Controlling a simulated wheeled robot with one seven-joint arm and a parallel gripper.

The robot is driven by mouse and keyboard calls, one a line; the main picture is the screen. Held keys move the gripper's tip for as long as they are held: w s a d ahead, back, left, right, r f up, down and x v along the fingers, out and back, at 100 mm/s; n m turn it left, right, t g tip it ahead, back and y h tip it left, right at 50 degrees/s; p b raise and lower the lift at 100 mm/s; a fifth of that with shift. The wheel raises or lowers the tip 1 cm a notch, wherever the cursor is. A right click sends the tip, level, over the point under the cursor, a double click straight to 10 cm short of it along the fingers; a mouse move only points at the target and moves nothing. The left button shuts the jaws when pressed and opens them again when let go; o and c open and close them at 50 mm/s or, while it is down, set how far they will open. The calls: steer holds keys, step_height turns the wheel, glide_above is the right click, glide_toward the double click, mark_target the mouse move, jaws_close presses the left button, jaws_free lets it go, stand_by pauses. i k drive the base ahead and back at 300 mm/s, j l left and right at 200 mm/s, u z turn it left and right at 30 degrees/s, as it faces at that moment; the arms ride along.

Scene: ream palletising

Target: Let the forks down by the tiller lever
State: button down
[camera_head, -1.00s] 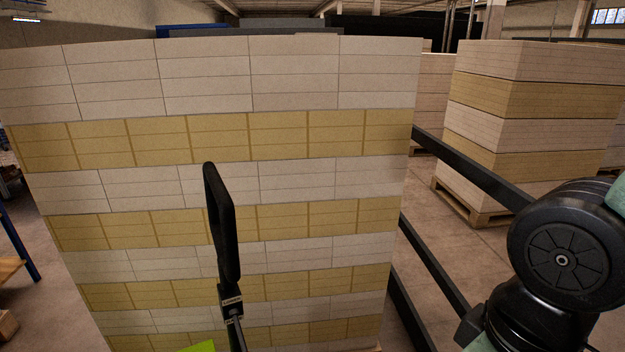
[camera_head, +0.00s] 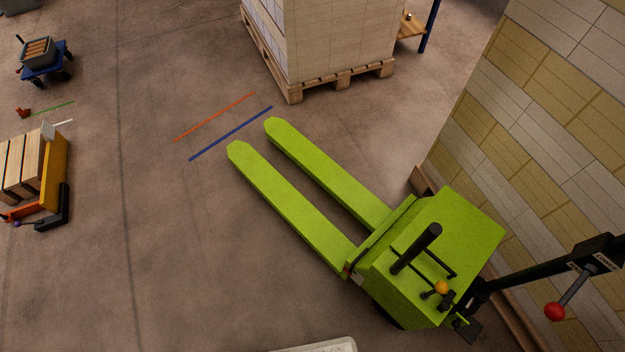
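A lime-green pallet truck (camera_head: 440,240) stands at the lower right. Its two forks (camera_head: 300,205) point to the upper left and carry nothing; how high they are off the floor I cannot tell. Its dark tiller (camera_head: 520,275) reaches to the right edge, where its handle is cut off. A lever with a red knob (camera_head: 554,311) hangs off the tiller near the right edge. A small yellow knob (camera_head: 441,287) sits on the truck's body. My gripper is not in view.
A tall ream stack (camera_head: 560,120) stands close behind the truck at right. Another stack on a wooden pallet (camera_head: 340,82) stands beyond the forks. Orange (camera_head: 215,116) and blue (camera_head: 230,133) floor lines lie near the fork tips. Orange-and-black equipment with wooden slats (camera_head: 52,175) is at left. The floor between is clear.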

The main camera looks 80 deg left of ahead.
mark_target(555, 311)
steer(key=j+u, duration=0.1)
steer(key=u, duration=2.35)
steer(key=l+z, duration=0.2)
steer(key=z, duration=0.2)
steer(key=l+z, duration=0.15)
steer(key=z, duration=0.2)
steer(key=i+l+z, duration=0.1)
steer(key=z, duration=0.3)
steer(key=i+l+z, duration=0.1)
steer(key=z, duration=0.25)
steer(key=l+u, duration=0.1)
steer(key=u, duration=1.65)
steer(key=z, duration=0.9)
